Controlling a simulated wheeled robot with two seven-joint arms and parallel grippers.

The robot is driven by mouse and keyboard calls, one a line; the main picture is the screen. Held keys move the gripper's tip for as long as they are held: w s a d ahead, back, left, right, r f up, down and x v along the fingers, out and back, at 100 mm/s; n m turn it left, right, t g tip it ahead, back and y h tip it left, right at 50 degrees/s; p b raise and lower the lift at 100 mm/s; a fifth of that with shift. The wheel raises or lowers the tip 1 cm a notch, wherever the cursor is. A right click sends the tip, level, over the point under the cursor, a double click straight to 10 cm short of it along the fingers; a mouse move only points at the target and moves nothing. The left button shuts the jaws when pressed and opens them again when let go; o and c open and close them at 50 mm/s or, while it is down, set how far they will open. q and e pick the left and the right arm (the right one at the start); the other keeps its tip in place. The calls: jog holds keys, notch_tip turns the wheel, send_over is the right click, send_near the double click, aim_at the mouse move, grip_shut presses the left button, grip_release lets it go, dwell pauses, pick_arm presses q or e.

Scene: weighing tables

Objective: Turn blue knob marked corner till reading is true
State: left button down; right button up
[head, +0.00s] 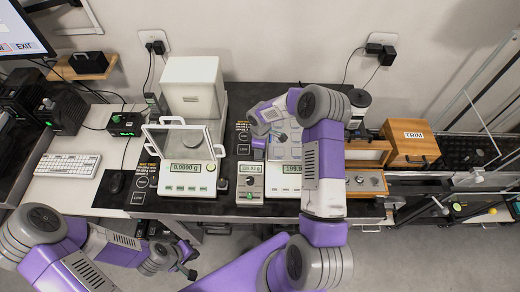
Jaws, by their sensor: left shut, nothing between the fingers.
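A balance (291,178) stands on the dark bench, partly behind my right arm. Its green display seems to read about 199 with the last digits hidden. A small grey box (250,182) beside it has a lit display, too small to read surely, and a dark round knob. A small blue-purple piece (258,143) shows at the balance's left edge; I cannot tell whether it is the blue knob. My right gripper (262,131) hangs over that edge, its fingers unclear. My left gripper (189,272) is low in front of the bench, shut and empty.
A glass-shielded balance (187,190) reading 0.0000 g stands to the left. Behind it is a white box (192,87). A keyboard (68,166) lies further left. A wooden TRIM box (409,145) and a wooden unit (366,181) with knobs stand on the right.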

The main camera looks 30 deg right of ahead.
notch_tip(320, 180, up, 7)
jog(key=shift+f, duration=0.1)
jog(key=shift+f, duration=0.15)
jog(key=shift+w+a+f+b, duration=0.15)
jog(key=shift+f+b, duration=0.1)
jog(key=shift+b, duration=0.2)
jog(key=shift+w+a+f+g+h+b, duration=0.1)
jog(key=shift+f+g+h+b, duration=0.4)
jog(key=shift+f+b, duration=0.7)
jog(key=shift+w+a+f+g+h+b, duration=0.1)
jog(key=shift+f+g+h+b, duration=0.45)
jog(key=shift+f+b, duration=0.7)
jog(key=shift+a+f+g+h+b, duration=0.1)
jog(key=shift+f+g+h+b, duration=0.25)
jog(key=shift+f+h+b, duration=0.6)
jog(key=shift+f+y, duration=0.2)
jog(key=shift+y, duration=0.1)
